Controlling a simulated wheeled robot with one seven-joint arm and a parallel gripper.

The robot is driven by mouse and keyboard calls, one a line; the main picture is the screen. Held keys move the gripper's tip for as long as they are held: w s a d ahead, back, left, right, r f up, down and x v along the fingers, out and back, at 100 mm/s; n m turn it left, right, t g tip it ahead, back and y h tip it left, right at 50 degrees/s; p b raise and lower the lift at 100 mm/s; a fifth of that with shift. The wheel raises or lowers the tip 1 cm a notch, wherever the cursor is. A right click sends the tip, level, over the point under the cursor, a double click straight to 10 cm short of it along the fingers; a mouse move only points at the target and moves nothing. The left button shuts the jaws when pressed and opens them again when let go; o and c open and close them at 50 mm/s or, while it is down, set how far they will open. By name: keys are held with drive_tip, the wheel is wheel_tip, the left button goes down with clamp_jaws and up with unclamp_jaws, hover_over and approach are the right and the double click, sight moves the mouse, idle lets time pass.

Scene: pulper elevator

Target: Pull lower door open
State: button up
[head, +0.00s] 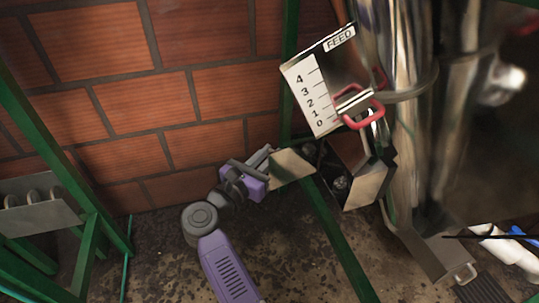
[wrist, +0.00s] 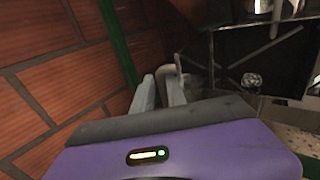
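The lower door (head: 292,168) is a shiny metal plate at the left of a dark metal box (head: 360,175). It stands swung out to the left from the box, so it looks partly open. My gripper (head: 268,153) is at the door's left side in the head view. In the wrist view my gripper (wrist: 163,92) has its two pale fingers close together, one on each side of a pale curved door handle (wrist: 166,72). The fingers look closed on it. In the head view the handle is mostly hidden by the door and gripper.
Above the box is a FEED scale plate (head: 315,95) with red handles (head: 363,116). Shiny vertical pipes (head: 395,100) stand to the right. Green frame bars (head: 335,235) run beside and below the door. A brick wall (head: 150,90) is behind. Some floor (head: 160,260) is clear at left.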

drive_tip(key=shift+o, duration=0.3)
drive_tip(key=shift+w+d+r, duration=0.2)
drive_tip(key=shift+w+d, duration=0.05)
drive_tip(key=shift+w, duration=0.1)
drive_tip(key=p+v, duration=0.1)
drive_tip(key=v, duration=0.8)
drive_tip(key=shift+w+f+p, duration=0.15)
drive_tip(key=shift+p, duration=0.25)
drive_tip(key=shift+a, duration=0.15)
